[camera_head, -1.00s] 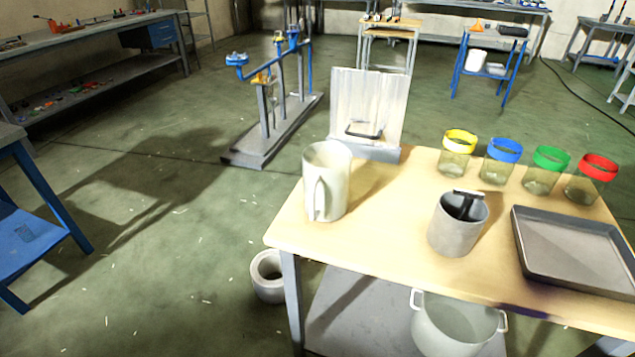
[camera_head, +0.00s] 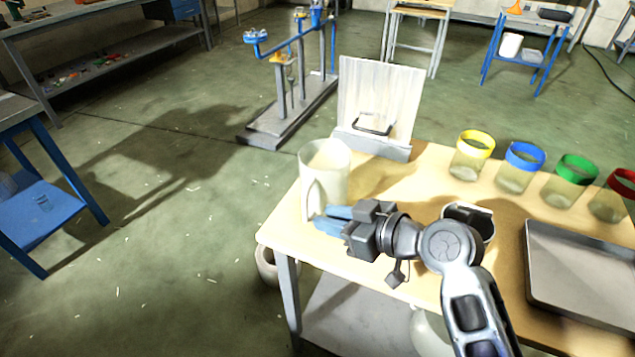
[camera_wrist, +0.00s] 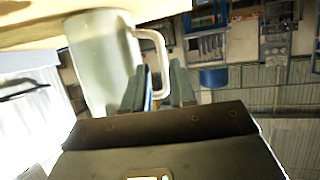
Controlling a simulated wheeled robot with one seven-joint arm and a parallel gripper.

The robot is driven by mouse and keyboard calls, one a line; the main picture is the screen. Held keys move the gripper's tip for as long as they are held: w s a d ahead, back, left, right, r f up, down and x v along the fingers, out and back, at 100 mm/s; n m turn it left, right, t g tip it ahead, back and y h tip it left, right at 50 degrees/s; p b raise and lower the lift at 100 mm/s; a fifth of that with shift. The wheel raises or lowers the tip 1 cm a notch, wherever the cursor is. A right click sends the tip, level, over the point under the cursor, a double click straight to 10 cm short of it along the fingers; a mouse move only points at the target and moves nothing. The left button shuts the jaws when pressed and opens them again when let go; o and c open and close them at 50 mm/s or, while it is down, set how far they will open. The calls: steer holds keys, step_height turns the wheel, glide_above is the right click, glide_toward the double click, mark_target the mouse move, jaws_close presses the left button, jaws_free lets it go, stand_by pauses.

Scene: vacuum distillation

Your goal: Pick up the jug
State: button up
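The jug (camera_head: 324,168) is a pale, translucent beaker-like vessel standing upright at the left corner of the wooden table. Its handle faces the front, towards my gripper. My gripper (camera_head: 330,219) is low beside the jug, its blue-grey fingers pointing left at the handle. In the wrist view the jug (camera_wrist: 100,60) fills the upper left. There my gripper (camera_wrist: 160,82) is open, with the jug's handle (camera_wrist: 164,62) between its fingertips. A gap shows between the fingers, and I cannot tell whether either one touches the handle.
The wooden table (camera_head: 400,185) also holds a grey cup (camera_head: 486,228), partly hidden by my arm, a dark tray (camera_head: 585,262) and several jars with coloured rims (camera_head: 470,155). A pale upright panel (camera_head: 378,100) stands behind the jug. Open floor lies left.

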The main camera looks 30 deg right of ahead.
steer(key=shift+w+r, duration=0.15)
steer(key=shift+w, duration=0.2)
steer(key=x, duration=0.2)
steer(key=p+x, duration=0.1)
steer(key=x, duration=0.3)
steer(key=shift+w+a+r+p, duration=0.2)
steer(key=shift+w+a+p, duration=0.15)
steer(key=shift+a, duration=0.15)
steer(key=shift+w+a+f, duration=0.15)
steer(key=shift+w+f, duration=0.05)
steer(key=shift+w, duration=0.1)
jaws_close()
